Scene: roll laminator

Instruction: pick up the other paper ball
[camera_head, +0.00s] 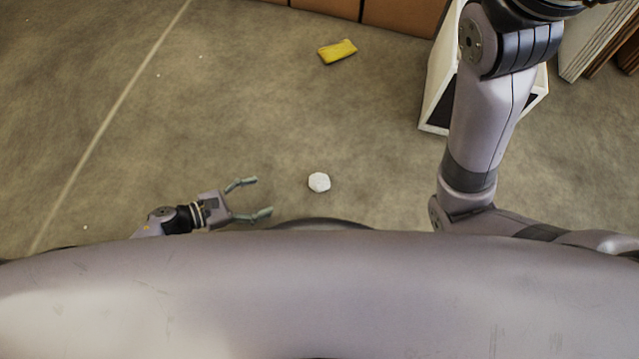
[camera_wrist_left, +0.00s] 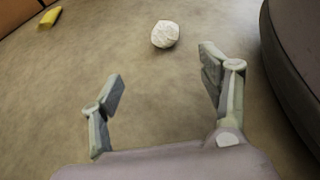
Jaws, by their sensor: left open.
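A white paper ball (camera_head: 319,182) lies on the floor in front of my base in the head view. It also shows in the left wrist view (camera_wrist_left: 165,34), ahead of the fingers and between their lines. My left gripper (camera_head: 258,198) is open and empty, low over the floor to the left of the ball and apart from it. Its two fingers also show spread in the left wrist view (camera_wrist_left: 160,80). My right arm reaches up at the right of the head view, and its gripper is out of the frame.
A yellow object (camera_head: 337,51) lies on the floor farther off. A white open-topped bin (camera_head: 438,90) stands behind my right arm. Brown boxes (camera_head: 400,14) line the back, and panels (camera_head: 590,40) lean at the far right. The floor around the ball is clear.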

